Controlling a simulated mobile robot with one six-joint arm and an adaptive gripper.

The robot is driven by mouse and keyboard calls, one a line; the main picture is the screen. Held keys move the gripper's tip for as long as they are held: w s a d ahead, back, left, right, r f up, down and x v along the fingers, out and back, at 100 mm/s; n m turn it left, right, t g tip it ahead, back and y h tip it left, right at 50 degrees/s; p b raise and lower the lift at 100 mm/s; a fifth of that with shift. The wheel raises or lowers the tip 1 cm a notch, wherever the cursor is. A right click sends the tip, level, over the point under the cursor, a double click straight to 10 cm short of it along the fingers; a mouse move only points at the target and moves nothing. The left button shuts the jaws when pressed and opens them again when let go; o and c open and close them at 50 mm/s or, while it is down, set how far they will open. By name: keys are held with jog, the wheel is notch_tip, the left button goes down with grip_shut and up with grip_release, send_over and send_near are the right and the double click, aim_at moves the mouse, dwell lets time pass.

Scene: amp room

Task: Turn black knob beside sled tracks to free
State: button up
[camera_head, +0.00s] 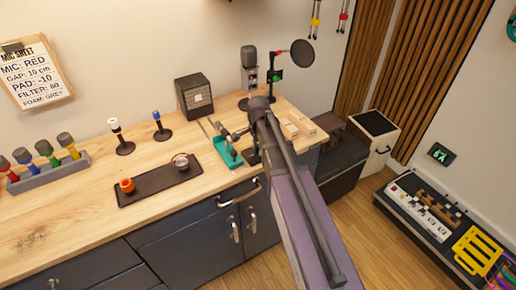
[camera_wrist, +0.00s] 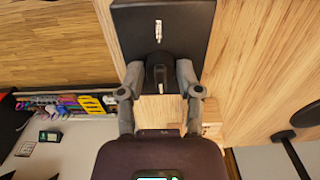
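A black knob (camera_wrist: 160,72) stands on a dark plate (camera_wrist: 185,22) with a small silver mark in the wrist view. My gripper (camera_wrist: 159,66) has one finger on each side of the knob, with the tips very close to its sides. I cannot tell whether they touch it. In the head view my gripper (camera_head: 236,134) reaches down over the counter beside a teal fixture (camera_head: 226,153), and my arm hides much of this spot. Thin rails (camera_head: 207,129) lie just left of it and may be the sled tracks. The knob's setting is not readable.
Wooden blocks (camera_head: 300,124) lie right of my arm. A microphone (camera_head: 249,58), a round pop filter (camera_head: 302,53) and a dark speaker box (camera_head: 194,96) stand behind. A black tray (camera_head: 158,184) with small cups lies left on the wooden counter (camera_head: 90,215).

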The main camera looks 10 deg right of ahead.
grip_shut()
